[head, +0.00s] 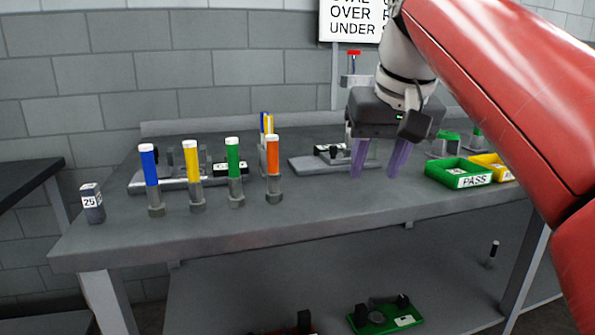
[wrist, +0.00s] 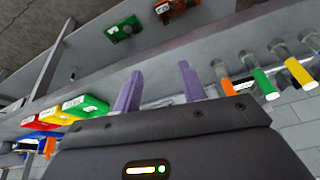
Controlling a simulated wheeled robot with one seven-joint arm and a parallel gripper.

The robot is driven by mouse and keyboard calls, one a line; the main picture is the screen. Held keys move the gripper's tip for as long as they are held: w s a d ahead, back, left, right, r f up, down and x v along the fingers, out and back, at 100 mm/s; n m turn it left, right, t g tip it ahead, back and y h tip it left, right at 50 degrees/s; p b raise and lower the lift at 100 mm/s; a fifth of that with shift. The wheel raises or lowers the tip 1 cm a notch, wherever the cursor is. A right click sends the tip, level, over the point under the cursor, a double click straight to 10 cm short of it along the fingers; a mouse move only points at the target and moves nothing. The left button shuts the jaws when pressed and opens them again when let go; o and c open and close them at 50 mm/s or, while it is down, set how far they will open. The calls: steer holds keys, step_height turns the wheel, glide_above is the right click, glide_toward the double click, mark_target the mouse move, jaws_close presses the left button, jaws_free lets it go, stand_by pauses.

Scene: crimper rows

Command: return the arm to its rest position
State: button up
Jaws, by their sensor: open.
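My gripper (head: 378,160) hangs over the right half of the grey workbench (head: 330,212), its two purple fingers pointing down and apart. It is open, with nothing between the fingers. In the wrist view the same fingers (wrist: 158,85) also stand apart and empty. My red and white arm reaches in from the right of the head view and hides part of the bench's back right.
Blue (head: 150,165), yellow (head: 191,162), green (head: 234,158) and orange (head: 273,157) capped tubes stand in a row on the left. A green PASS tray (head: 459,173) and a yellow tray (head: 490,163) lie right. A box marked 25 (head: 92,203) stands far left.

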steer(key=s+d+f, duration=0.1)
steer(key=s+f, duration=0.3)
steer(key=f, duration=0.5)
steer(key=s+d+f, duration=0.1)
steer(key=s+f, duration=0.4)
steer(key=f, duration=0.5)
steer(key=s+d+f+m+t+h, duration=0.1)
steer(key=s+f, duration=0.4)
steer(key=f, duration=0.5)
steer(key=shift+s+d, duration=0.25)
steer(key=shift+d, duration=0.3)
